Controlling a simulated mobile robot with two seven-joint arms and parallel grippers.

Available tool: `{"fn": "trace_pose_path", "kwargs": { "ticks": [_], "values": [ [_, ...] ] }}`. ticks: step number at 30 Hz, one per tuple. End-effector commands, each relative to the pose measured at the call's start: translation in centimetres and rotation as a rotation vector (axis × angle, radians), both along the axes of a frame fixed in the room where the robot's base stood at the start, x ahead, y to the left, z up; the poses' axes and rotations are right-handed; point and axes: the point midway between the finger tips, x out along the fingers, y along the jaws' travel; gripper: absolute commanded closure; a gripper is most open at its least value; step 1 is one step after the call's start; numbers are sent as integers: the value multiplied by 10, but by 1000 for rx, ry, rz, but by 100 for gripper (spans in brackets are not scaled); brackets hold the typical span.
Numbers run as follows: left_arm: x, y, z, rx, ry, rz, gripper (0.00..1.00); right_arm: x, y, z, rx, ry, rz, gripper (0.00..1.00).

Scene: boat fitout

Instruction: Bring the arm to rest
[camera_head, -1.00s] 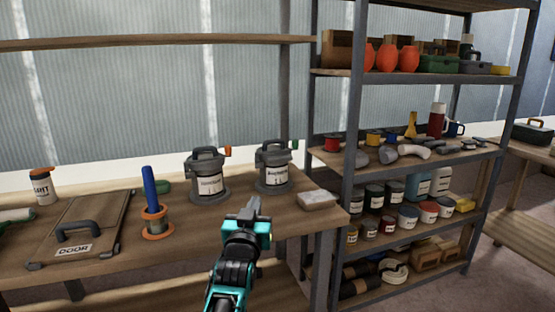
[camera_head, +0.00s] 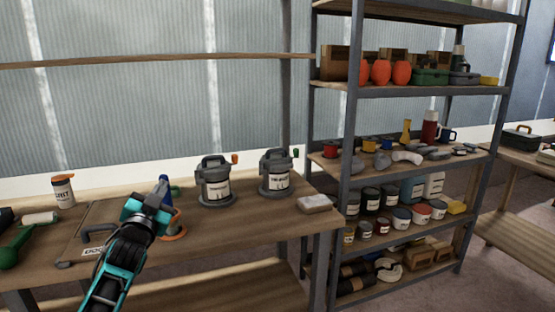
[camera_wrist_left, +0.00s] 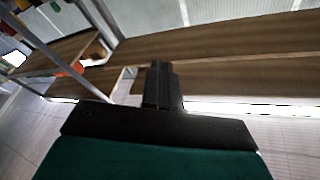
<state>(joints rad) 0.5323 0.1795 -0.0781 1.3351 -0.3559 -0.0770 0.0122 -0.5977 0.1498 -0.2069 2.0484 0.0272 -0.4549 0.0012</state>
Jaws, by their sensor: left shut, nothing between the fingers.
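My left gripper (camera_head: 160,193) is shut and empty. My right gripper is not in view.
Two grey winches (camera_head: 215,184) and (camera_head: 276,175) and a pale block (camera_head: 315,203) stand on the bench. A loaded metal shelf (camera_head: 345,150) stands right.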

Motion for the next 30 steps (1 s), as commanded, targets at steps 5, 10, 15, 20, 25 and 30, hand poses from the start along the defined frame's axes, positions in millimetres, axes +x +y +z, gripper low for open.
{"fn": "trace_pose_path", "kwargs": {
  "ticks": [5,10,15,20,25,30],
  "values": [
    [-5,61,47,153,-26,64,100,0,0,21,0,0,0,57],
    [-2,74,21,-30,96,80,100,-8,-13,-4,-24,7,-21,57],
    [-7,70,-23,-206,247,68,100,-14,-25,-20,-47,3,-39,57],
    [-40,42,-84,-209,328,30,100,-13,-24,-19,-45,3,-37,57],
    [-93,9,-154,-232,434,-12,100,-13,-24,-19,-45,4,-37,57],
    [-172,-30,-224,-278,565,-55,100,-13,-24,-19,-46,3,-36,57]
  ]
}}
